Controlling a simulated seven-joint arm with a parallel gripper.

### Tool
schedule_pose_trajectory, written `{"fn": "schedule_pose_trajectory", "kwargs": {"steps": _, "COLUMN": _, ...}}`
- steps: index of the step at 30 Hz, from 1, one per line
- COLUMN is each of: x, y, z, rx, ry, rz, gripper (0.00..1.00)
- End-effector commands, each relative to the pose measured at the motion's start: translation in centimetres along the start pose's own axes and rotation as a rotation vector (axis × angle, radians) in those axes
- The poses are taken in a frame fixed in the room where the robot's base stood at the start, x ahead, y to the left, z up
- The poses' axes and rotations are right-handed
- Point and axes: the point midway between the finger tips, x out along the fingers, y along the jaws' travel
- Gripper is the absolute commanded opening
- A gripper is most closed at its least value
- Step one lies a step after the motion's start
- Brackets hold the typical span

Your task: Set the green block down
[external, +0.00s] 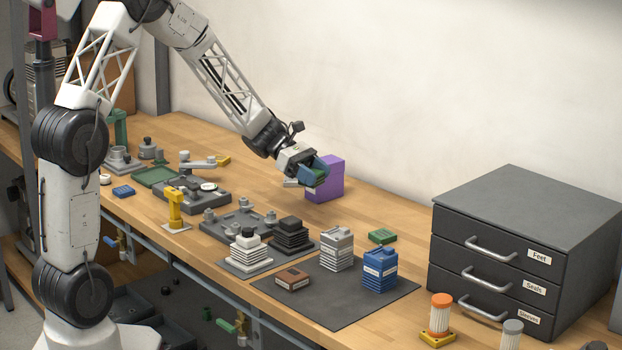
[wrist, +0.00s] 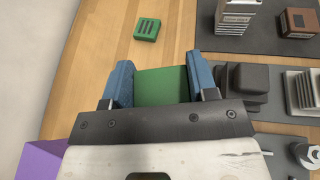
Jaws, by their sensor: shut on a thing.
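My gripper (external: 308,172) is shut on a green block (wrist: 161,86), which sits between the two blue fingers in the wrist view. In the external view the block (external: 314,177) is partly hidden by the fingers. The gripper is in front of a purple box (external: 332,178) near the back of the wooden bench, and appears to be above the bench top. The purple box also shows at the lower left of the wrist view (wrist: 38,160). A second, small green slotted block (external: 382,236) lies on the bench; it also shows in the wrist view (wrist: 147,29).
A dark mat (external: 335,310) carries a blue container (external: 379,272), a grey ribbed unit (external: 337,250) and a brown block (external: 292,278). Black and white stacked units stand left of it. A grey drawer cabinet (external: 520,250) is at the right. Bare wood lies behind the mat.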

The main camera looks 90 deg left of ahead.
Motion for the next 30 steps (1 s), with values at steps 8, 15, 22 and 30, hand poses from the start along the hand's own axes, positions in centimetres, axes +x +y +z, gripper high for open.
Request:
{"fn": "schedule_pose_trajectory", "kwargs": {"steps": 8, "x": -1.4, "y": 0.0, "z": 3.3, "rx": 0.005, "ry": 0.001, "rz": 0.001, "gripper": 0.25}}
{"fn": "schedule_pose_trajectory", "kwargs": {"steps": 15, "x": -3.3, "y": 3.6, "z": 2.2, "rx": -0.026, "ry": 0.009, "rz": 0.083, "gripper": 0.25}}
{"fn": "schedule_pose_trajectory", "kwargs": {"steps": 22, "x": -6.7, "y": 8.5, "z": 0.7, "rx": -0.071, "ry": 0.017, "rz": 0.205, "gripper": 0.25}}
{"fn": "schedule_pose_trajectory", "kwargs": {"steps": 30, "x": -13.1, "y": 16.1, "z": -2.0, "rx": -0.148, "ry": 0.025, "rz": 0.404, "gripper": 0.25}}
